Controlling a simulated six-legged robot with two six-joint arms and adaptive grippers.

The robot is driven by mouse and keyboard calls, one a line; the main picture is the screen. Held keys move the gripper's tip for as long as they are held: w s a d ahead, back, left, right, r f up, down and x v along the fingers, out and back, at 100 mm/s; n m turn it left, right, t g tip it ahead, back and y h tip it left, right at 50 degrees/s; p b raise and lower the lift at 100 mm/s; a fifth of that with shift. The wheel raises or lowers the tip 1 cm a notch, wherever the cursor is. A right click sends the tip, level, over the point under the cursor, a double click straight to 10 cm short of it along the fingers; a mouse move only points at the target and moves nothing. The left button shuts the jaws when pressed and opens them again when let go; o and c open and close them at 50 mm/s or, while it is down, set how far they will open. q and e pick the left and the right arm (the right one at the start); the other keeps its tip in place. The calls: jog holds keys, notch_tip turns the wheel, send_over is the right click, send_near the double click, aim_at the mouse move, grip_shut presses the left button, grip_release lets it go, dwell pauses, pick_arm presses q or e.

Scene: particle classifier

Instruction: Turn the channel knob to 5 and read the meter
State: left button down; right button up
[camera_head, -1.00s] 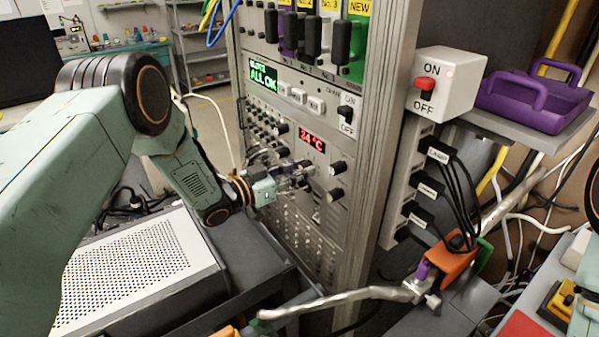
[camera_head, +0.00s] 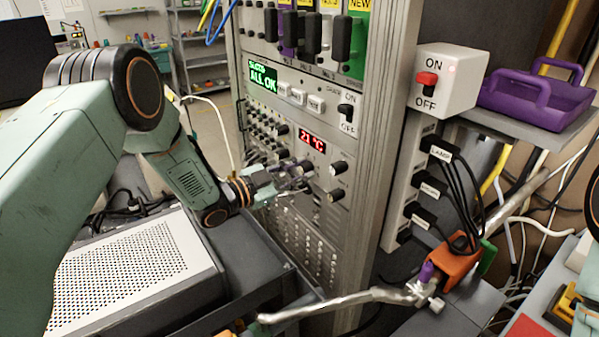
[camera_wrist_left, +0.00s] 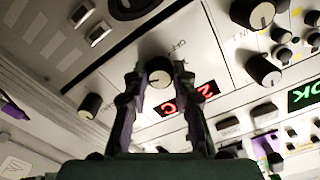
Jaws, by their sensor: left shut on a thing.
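A red lit display (camera_head: 312,139) on the grey rack panel reads about 21 °C. My left gripper (camera_head: 300,173) reaches the panel just below it. In the left wrist view, my left gripper (camera_wrist_left: 158,78) is shut on a dark knob with a pale cap (camera_wrist_left: 160,70), one finger on each side. The same display (camera_wrist_left: 189,98) shows upside down beside it, partly covered by a finger. Small "OFF" letters lie near the held knob. I cannot read a channel number. My right gripper is out of view.
Other black knobs (camera_head: 338,168) sit close to the gripper. Above are a lit "ALL OK" screen (camera_head: 263,76) and an ON/OFF switch (camera_head: 346,112). A switch box (camera_head: 445,80) and purple tray (camera_head: 535,105) stand right. A perforated grey box (camera_head: 140,270) lies below my arm.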

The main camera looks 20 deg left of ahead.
pick_arm(q)
jog(key=shift+s+f, duration=0.1)
jog(key=c, duration=1.5)
grip_release()
jog(key=o, duration=0.4)
jog(key=shift+s+a+r, duration=0.15)
jog(key=shift+s+r, duration=0.05)
jog(key=shift+w, duration=0.15)
jog(key=shift+f, duration=0.1)
jog(key=v, duration=1.2)
jog(key=shift+w, duration=0.1)
